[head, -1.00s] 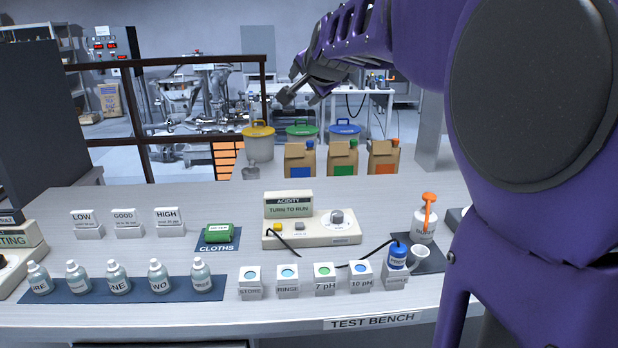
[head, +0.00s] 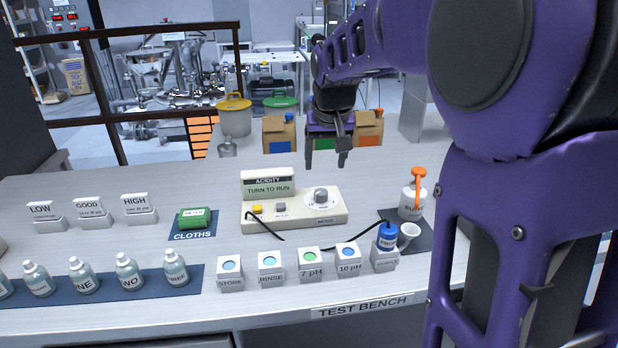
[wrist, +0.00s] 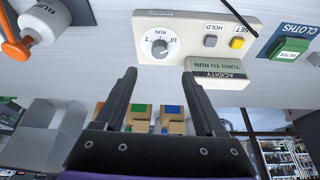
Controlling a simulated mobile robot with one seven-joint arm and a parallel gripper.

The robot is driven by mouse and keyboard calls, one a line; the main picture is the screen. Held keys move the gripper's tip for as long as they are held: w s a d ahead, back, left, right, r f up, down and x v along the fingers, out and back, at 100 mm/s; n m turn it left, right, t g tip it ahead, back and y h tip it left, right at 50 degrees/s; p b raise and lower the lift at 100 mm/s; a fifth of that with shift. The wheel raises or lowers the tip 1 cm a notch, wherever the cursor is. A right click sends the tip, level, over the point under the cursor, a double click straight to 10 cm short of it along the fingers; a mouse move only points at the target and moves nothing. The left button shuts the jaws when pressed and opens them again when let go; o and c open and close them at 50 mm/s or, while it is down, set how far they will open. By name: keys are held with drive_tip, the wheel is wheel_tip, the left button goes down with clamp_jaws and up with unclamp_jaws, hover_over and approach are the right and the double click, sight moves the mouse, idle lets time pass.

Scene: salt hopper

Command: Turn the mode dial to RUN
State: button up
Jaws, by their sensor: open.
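The acidity meter (head: 290,222) is a cream box on the test bench, with a raised display reading "TURN TO RUN" (head: 269,188). Its grey mode dial (head: 321,196) is at the right end of the top panel. In the wrist view the dial (wrist: 159,48) has a pale pointer line and scale marks, with RUN printed beside it. My gripper (head: 325,163) hangs above the bench, behind and above the dial. Its fingers (wrist: 157,75) are apart with nothing between them, and the dial lies beyond their tips, not touched.
A yellow button (head: 257,209) and a grey HOLD button (head: 281,207) sit left of the dial. A black cable runs from the meter to a blue-capped probe (head: 387,237). A bottle with an orange top (head: 412,199) stands right. Bags stand behind.

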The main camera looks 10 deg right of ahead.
sight(321, 192)
drive_tip(key=b+x, duration=0.1)
drive_tip(key=x, duration=1)
drive_tip(key=shift+w+f, duration=0.25)
drive_tip(key=shift+f, duration=0.05)
drive_tip(key=shift+c, duration=0.4)
clamp_jaws()
